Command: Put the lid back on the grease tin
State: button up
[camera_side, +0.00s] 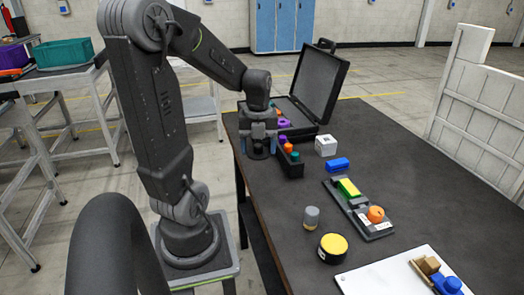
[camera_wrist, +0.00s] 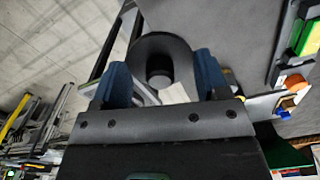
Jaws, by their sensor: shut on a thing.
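My gripper (camera_side: 260,147) is over the far left edge of the table, beside the open case. In the wrist view, its two blue fingers (camera_wrist: 163,80) are shut on a dark grey round lid (camera_wrist: 165,45) with a short knob in its middle. The lid is hard to make out in the side view. A short round black tin with a yellow top face (camera_side: 333,245), which looks like the grease tin, stands on the near part of the table, well away from my gripper. In the wrist view I cannot make the tin out clearly.
An open black case (camera_side: 318,85) stands behind my gripper. A dark rack with coloured pegs (camera_side: 290,160) is right beside it. A grey cylinder (camera_side: 311,217), a fixture strip (camera_side: 358,208) and a white board (camera_side: 395,277) surround the tin. The table's right side is clear.

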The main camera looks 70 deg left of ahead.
jog(key=w+d, duration=0.8)
jog(key=d, duration=0.3)
send_near(334, 243)
jog(key=shift+w+a+f, duration=0.1)
jog(key=shift+a+f, duration=0.1)
jog(key=shift+d+f, duration=0.2)
jog(key=shift+d, duration=0.05)
jog(key=shift+f, duration=3)
jog(key=shift+f, duration=0.15)
jog(key=o, duration=1)
